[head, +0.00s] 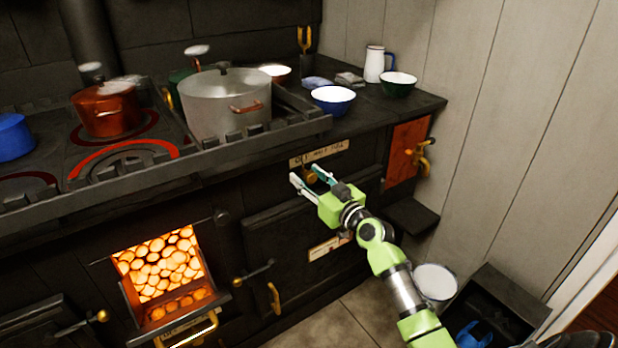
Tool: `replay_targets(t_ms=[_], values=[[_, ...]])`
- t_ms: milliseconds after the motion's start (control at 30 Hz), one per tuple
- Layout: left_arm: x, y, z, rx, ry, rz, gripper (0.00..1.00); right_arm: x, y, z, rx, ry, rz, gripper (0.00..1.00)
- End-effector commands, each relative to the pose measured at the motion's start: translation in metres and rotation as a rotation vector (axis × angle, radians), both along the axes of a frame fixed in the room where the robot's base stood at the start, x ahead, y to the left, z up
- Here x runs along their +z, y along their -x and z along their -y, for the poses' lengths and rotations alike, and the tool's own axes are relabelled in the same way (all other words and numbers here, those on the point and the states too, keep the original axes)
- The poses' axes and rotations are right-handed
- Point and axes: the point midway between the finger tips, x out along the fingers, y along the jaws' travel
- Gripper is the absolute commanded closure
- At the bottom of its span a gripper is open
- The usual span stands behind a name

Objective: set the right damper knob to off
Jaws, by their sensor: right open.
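The right damper knob (311,177) is a small brass piece on the dark stove front, under a pale label plate (319,152) with lettering that is hard to read, possibly including OFF, HALF and FULL. My right gripper (306,178) is green with pale fingertips. It is open, with its fingers on either side of the knob as seen from here. I cannot tell whether they touch it. The knob's exact setting is partly hidden and too small to read. My left gripper is not in view.
A big steel pot (226,106), a copper pot (108,110) and a blue bowl (333,99) stand on the stove (205,172). An open fire door (178,305) glows at lower left. A white bucket (435,284) and a dark crate (503,300) stand at lower right.

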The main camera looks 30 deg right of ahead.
Motion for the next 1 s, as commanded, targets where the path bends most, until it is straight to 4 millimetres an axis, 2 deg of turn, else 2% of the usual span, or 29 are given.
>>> replay_targets(t_ms=[133,233,500,700,833,1000], values=[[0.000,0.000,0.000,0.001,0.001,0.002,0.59,0.000,0.005,0.001,-0.002,0.001,0.000,0.60],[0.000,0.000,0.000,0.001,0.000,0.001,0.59,-0.001,0.016,0.003,-0.002,0.003,-0.001,0.60],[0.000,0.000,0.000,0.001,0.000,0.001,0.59,-0.002,0.072,0.006,0.000,0.004,-0.004,0.60],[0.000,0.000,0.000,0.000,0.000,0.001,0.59,-0.001,0.104,0.008,0.001,0.002,-0.003,0.60],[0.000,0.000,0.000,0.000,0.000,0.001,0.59,0.000,0.115,0.009,0.001,0.002,-0.001,0.60],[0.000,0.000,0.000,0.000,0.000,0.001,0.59,0.000,0.120,0.008,0.002,0.000,0.000,0.60]])
